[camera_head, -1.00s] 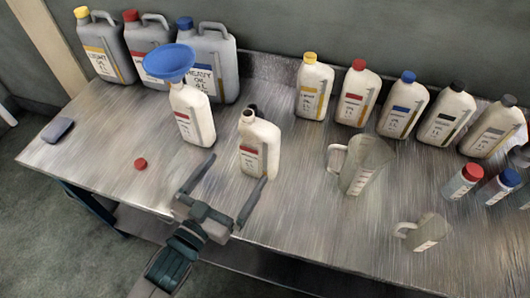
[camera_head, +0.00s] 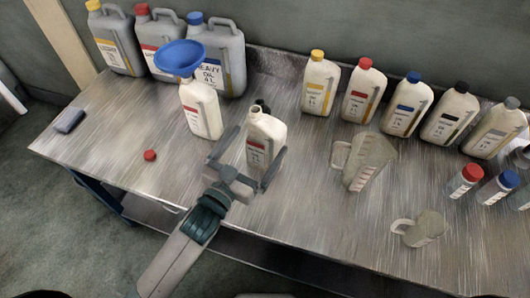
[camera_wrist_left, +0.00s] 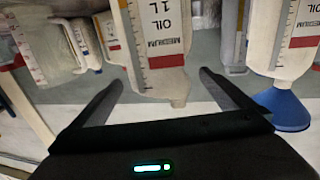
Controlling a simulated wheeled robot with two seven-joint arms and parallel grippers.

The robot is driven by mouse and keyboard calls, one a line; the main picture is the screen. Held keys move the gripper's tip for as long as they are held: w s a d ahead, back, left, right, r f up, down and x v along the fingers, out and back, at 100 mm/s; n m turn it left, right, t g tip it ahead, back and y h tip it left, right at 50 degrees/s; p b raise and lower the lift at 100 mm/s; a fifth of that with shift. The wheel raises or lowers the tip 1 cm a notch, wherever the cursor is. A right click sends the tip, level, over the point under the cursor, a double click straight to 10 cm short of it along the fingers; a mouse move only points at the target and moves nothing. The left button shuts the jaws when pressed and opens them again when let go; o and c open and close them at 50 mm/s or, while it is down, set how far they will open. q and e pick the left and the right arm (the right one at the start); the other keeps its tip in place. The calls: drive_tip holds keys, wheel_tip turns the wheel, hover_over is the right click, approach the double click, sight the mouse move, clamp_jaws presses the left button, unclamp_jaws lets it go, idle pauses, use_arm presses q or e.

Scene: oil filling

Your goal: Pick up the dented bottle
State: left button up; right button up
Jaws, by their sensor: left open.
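An uncapped white bottle with a red label (camera_head: 266,128) stands upright on the metal table; a dent is not clear to me. Its label reads medium oil 1 L in the left wrist view (camera_wrist_left: 157,45), where things appear upside down. My left gripper (camera_head: 258,144) is open, with its fingers on either side of the bottle's near side in the head view. In the left wrist view the open fingers (camera_wrist_left: 160,95) frame the bottle, and nothing is held. My right gripper is not in view.
A white bottle with a blue funnel (camera_head: 181,58) stands close left. A red cap (camera_head: 150,155) lies further left. Several capped bottles and grey canisters line the back.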

sight(260, 138)
use_arm(q)
drive_tip(key=shift+p+x, duration=0.4)
drive_tip(key=shift+x, duration=1.65)
drive_tip(key=shift+w+d+r+p, duration=0.15)
drive_tip(key=shift+w+r+p, duration=0.1)
drive_tip(key=shift+w+p, duration=0.1)
drive_tip(key=w+p, duration=0.1)
drive_tip(key=w+d, duration=0.1)
drive_tip(key=shift+w+d+r+p, duration=0.15)
drive_tip(key=shift+w+r+p, duration=0.15)
drive_tip(key=shift+r+p, duration=0.1)
drive_tip(key=shift+x, duration=0.75)
drive_tip(key=shift+f, duration=0.15)
drive_tip(key=c, duration=1.6)
